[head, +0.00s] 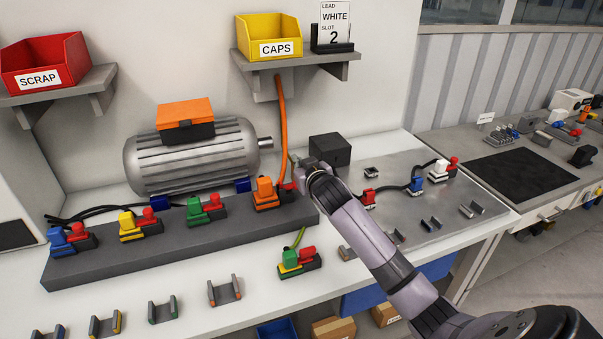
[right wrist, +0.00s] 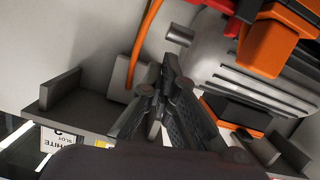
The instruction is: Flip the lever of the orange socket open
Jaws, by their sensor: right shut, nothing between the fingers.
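The orange socket (head: 265,193) stands at the right end of the dark grey block, with an orange plug and an orange cable rising from it. Its red lever (head: 288,188) is at its right side and partly hidden by my gripper, so I cannot tell its angle. The right wrist view shows the orange plug (right wrist: 268,42) and the red part (right wrist: 232,28) at upper right. My right gripper (head: 297,163) is shut and empty, above and just right of the socket; its fingers (right wrist: 168,75) show in the right wrist view. My left gripper is out of view.
The grey motor (head: 190,160) stands behind the block (head: 110,255). Blue (head: 68,238), yellow (head: 130,225) and green (head: 206,208) sockets stand left of the orange one. A black box (head: 330,150) is behind my gripper. A green plug unit (head: 297,262) lies in front.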

